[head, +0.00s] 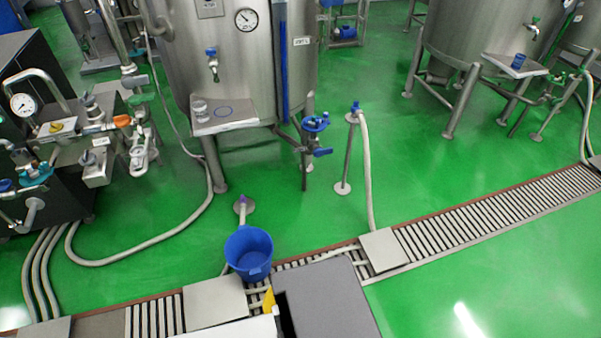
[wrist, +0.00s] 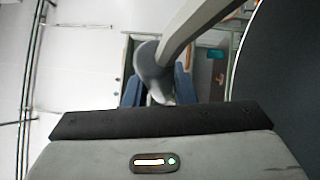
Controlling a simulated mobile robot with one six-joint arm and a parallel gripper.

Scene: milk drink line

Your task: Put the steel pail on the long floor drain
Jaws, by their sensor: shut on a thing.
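The long floor drain (head: 480,215) is a slatted channel with a reddish edge, running across the green floor from lower left to right in the head view. Plates cover parts of it. In the wrist view my gripper (wrist: 158,90) has blue-grey fingers closed around a pale grey curved bar (wrist: 200,28). The bar looks like the handle of the steel pail. A dark rounded surface with a light rim (wrist: 236,50) at the right edge may be the pail's body; most of it is out of frame. Neither the gripper nor a steel pail is clear in the head view.
A blue bucket (head: 249,255) stands at the drain, beside a cover plate (head: 215,302). Another plate (head: 384,250) lies further right. A stand with a hose (head: 366,175) rises behind the drain. Steel tanks (head: 225,70) stand behind. Slats right of the second plate are clear.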

